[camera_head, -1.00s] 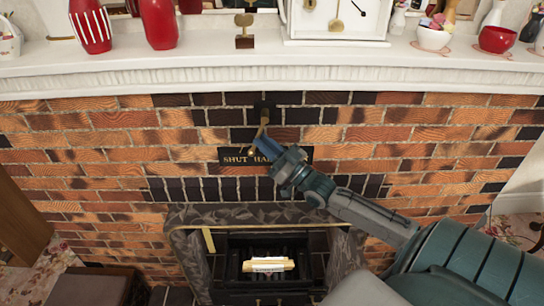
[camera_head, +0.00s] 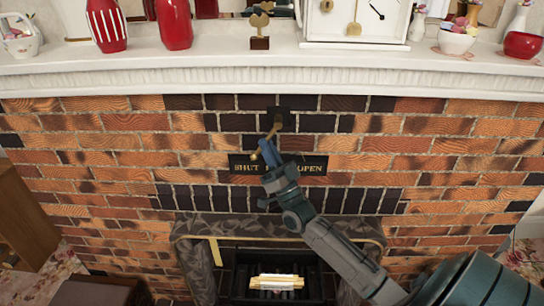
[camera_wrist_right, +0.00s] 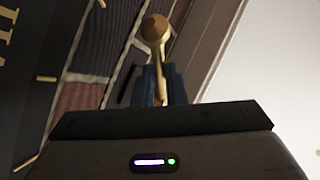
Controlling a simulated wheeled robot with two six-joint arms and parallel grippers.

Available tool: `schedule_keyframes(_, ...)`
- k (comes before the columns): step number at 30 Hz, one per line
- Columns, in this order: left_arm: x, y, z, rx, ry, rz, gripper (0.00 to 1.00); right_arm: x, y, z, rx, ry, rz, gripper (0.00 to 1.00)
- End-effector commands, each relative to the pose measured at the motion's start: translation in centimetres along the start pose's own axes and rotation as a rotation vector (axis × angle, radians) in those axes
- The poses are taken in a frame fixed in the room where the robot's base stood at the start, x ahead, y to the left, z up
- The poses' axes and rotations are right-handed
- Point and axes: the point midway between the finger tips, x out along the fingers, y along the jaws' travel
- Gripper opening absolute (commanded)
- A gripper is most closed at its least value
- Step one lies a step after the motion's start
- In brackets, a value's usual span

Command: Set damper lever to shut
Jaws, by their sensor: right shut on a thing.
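The brass damper lever (camera_head: 274,132) hangs from a black mount (camera_head: 283,116) on the brick chimney breast. It slants down and to the left. A black plate (camera_head: 240,168) behind it reads SHUT at its left and OPEN at its right; my right gripper covers its middle. My right gripper (camera_head: 267,152), with blue fingers, is shut on the lever. In the right wrist view the lever's rounded brass end (camera_wrist_right: 155,29) and thin shaft (camera_wrist_right: 159,82) show at the fingers. The lever's lower end lies over the plate between SHUT and the middle. My left gripper is not in view.
A white mantel shelf (camera_head: 200,77) runs above, with red vases (camera_head: 174,25), a white clock (camera_head: 357,22) and small ornaments. The fireplace opening (camera_head: 235,270) lies below, inside a dark patterned surround (camera_head: 200,230). The wall beside the plate is clear.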

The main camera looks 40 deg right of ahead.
Motion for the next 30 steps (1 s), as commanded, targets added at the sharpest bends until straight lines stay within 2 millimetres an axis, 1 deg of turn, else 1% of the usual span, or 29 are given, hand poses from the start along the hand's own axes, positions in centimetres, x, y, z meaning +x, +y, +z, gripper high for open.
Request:
schedule_keyframes(1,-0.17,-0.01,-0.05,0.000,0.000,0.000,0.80,0.72,-0.71,-0.65,-0.003,0.019,-0.016,0.00)
schedule_keyframes(11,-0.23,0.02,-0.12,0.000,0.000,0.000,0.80,0.77,-0.72,-0.68,-0.003,0.020,-0.016,0.00)
schedule_keyframes(12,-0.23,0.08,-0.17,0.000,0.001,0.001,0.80,0.78,-0.71,-0.68,-0.002,0.020,-0.016,0.17)
schedule_keyframes(14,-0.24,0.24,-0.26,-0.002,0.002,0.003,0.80,0.77,-0.71,-0.68,-0.002,0.020,-0.016,0.29)
schedule_keyframes(15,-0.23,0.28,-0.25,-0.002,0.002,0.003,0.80,0.74,-0.69,-0.66,-0.001,0.019,-0.015,0.33)
schedule_keyframes(19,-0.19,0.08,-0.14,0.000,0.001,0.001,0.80,0.63,-0.62,-0.58,-0.001,0.017,-0.013,0.33)
schedule_keyframes(25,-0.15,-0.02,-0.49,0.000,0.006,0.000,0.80,0.47,-0.52,-0.45,0.001,0.014,-0.011,0.33)
schedule_keyframes(30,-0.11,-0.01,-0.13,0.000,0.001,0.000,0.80,0.39,-0.46,-0.38,0.001,0.012,-0.009,0.33)
